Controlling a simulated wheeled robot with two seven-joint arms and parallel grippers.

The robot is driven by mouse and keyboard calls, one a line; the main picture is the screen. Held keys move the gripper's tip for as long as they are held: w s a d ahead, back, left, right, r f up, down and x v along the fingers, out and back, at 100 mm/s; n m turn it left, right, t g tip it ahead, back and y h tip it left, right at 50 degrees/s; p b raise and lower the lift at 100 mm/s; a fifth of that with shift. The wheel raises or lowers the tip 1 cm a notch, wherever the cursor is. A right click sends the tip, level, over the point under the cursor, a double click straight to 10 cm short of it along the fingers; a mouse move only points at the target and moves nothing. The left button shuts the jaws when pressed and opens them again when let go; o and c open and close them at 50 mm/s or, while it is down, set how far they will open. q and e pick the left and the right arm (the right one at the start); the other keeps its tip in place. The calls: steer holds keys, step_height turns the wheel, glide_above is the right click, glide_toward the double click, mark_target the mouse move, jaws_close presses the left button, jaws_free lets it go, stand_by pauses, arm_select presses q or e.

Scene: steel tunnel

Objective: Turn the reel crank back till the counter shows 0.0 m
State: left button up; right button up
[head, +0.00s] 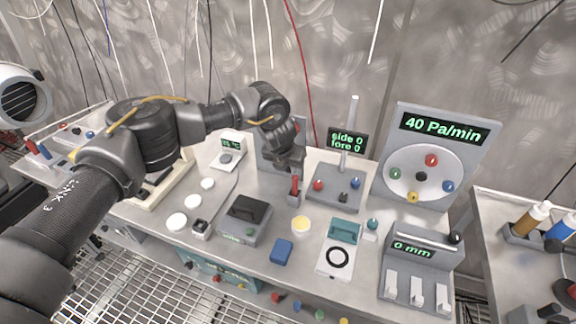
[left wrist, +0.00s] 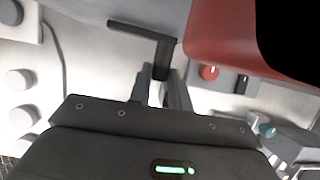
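My left gripper (head: 290,162) is in front of a grey upright panel (head: 268,148) at the back middle of the bench. In the left wrist view a dark L-shaped crank (left wrist: 155,36) shows, with its lower end between the two fingertips (left wrist: 160,78). The fingers stand close together on both sides of that end and look shut on it. In the head view the arm and gripper hide the crank and most of the panel. I cannot see a counter reading in metres. My right gripper is not in view.
A red upright handle (head: 294,186) stands just below the gripper. To its right are a post with a "side 0 fore 0" display (head: 347,140) and a "40 Pa/min" dial panel (head: 440,130). A large red shape (left wrist: 235,35) fills the wrist view's upper right.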

arm_select(q)
steer(key=shift+r, duration=0.1)
jaws_close()
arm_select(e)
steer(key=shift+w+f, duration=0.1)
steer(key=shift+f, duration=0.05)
